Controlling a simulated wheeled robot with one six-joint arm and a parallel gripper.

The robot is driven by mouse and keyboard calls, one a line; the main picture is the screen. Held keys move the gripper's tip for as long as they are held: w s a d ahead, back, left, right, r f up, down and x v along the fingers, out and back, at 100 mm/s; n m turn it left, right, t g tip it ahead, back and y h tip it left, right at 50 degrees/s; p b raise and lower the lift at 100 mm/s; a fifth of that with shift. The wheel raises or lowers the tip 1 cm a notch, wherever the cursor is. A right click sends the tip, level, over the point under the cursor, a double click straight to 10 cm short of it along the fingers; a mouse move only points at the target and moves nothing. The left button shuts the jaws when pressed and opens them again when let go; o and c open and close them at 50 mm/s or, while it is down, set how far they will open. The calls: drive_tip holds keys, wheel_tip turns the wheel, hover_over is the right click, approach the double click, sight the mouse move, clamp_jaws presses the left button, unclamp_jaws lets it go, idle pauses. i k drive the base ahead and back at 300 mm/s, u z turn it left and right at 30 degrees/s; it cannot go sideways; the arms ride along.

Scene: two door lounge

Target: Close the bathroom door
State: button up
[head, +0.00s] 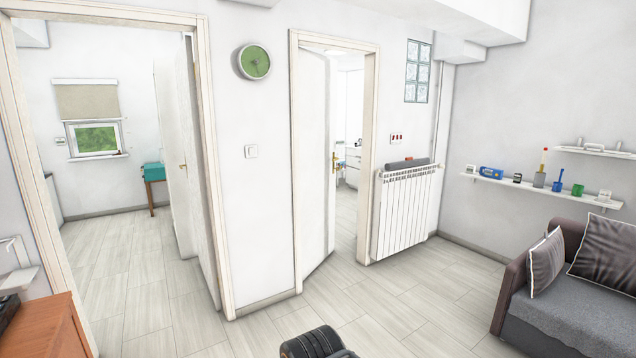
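Two doorways show in the head view. In the middle one, a white door (314,165) stands partly open, swung inward from the left jamb, with a brass handle (335,162) on its right edge. Through the gap I see a bright room with a white cabinet (352,165), which looks like the bathroom, though no sign names it. At the left doorway, another white door (188,150) stands wide open into a room with a window. My gripper is not in view; only a dark ribbed part of my own body shows at the bottom edge.
A white radiator (405,212) is on the wall right of the middle doorway. A grey sofa (570,300) stands at the right. A wooden cabinet (45,318) is at the lower left. The tiled floor (360,300) before the middle doorway is clear.

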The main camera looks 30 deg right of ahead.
sight(317, 73)
drive_tip(key=z, duration=0.25)
drive_tip(key=i, duration=0.5)
drive_tip(key=z, duration=1)
drive_tip(key=i, duration=1.6)
drive_tip(key=z, duration=0.6)
drive_tip(key=i, duration=2.2)
drive_tip(key=u, duration=0.8)
drive_tip(key=i, duration=1.35)
drive_tip(key=u, duration=1.15)
drive_tip(key=i, duration=0.5)
drive_tip(key=u, duration=0.25)
